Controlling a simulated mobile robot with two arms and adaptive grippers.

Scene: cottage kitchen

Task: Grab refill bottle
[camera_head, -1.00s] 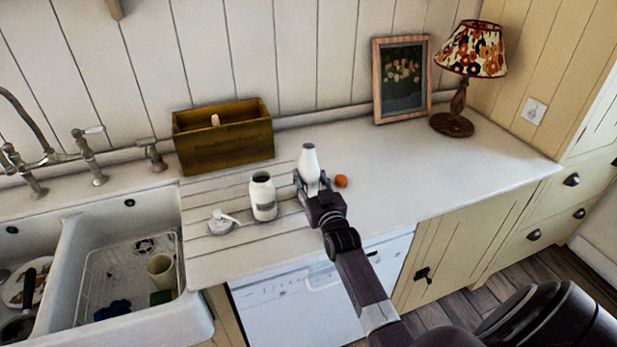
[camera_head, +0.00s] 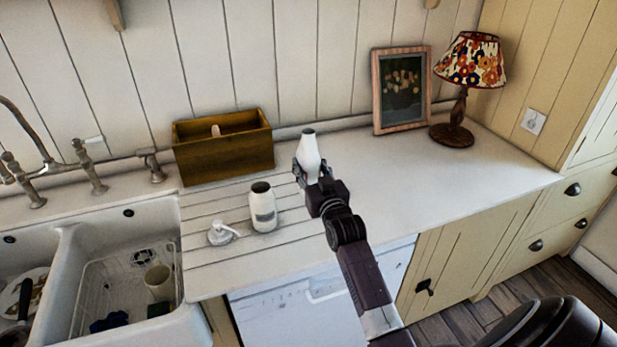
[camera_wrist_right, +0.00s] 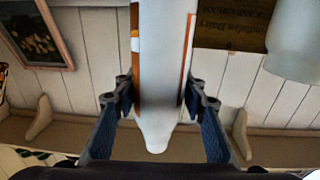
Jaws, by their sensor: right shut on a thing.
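The refill bottle (camera_head: 307,156) is a white bottle with a narrowing neck, slightly tilted, at the middle of the counter in the head view. My right gripper (camera_head: 308,176) is shut around its lower part, and the bottle appears to be held above the counter. In the right wrist view the bottle (camera_wrist_right: 162,70) lies between the two fingers of my right gripper (camera_wrist_right: 160,125), with orange along its sides. The gripper hides the bottle's base in the head view. My left gripper is out of view.
An open white jar (camera_head: 263,206) and a white pump top (camera_head: 221,232) stand left of the bottle. A wooden box (camera_head: 222,155) is behind them. A picture frame (camera_head: 401,90) and a lamp (camera_head: 470,62) stand at the back right. The counter's right part is clear.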

